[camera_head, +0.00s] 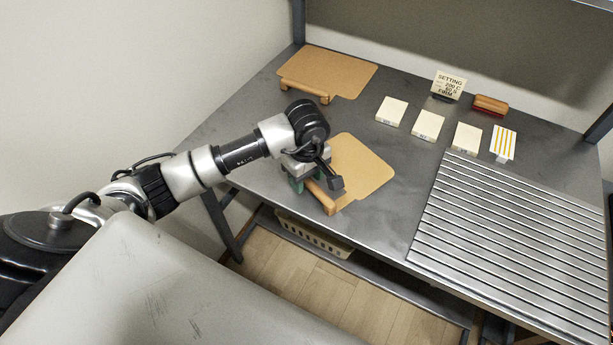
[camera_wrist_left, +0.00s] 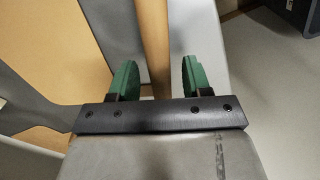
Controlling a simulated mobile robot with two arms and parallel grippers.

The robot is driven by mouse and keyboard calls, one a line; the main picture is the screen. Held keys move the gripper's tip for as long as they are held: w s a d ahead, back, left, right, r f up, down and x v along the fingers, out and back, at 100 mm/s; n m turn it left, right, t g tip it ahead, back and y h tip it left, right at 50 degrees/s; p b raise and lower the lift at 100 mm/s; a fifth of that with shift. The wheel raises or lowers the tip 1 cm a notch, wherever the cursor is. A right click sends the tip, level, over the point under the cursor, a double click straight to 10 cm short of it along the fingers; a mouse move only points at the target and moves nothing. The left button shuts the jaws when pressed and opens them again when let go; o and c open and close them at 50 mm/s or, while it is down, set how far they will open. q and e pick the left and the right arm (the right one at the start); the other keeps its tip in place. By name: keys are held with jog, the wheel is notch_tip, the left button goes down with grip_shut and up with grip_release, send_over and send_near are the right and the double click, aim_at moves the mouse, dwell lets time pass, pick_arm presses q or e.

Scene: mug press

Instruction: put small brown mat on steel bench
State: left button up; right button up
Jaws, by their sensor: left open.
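Two brown mats lie flat on the steel bench (camera_head: 262,130), each with a wooden bar at its front edge. The nearer brown mat (camera_head: 365,165) lies near the bench's front edge, its left part hidden by my left arm. The other brown mat (camera_head: 345,75) lies at the back left. My left gripper (camera_head: 303,184) is at the front-left end of the nearer mat's bar (camera_head: 330,203). In the left wrist view, its green fingers (camera_wrist_left: 158,72) stand apart, with a wooden bar (camera_wrist_left: 153,35) between them. Whether they touch it is unclear. My right gripper is out of view.
Several cream blocks (camera_head: 428,125), a setting sign (camera_head: 449,84) and a red-brown block (camera_head: 490,105) stand toward the back right. A ribbed metal panel (camera_head: 515,240) covers the bench's right. A basket (camera_head: 310,237) sits below. Bare bench lies between mat and panel.

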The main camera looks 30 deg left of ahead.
pick_arm(q)
notch_tip(320, 180, up, 12)
jog(key=b, duration=0.1)
jog(key=shift+f, duration=0.15)
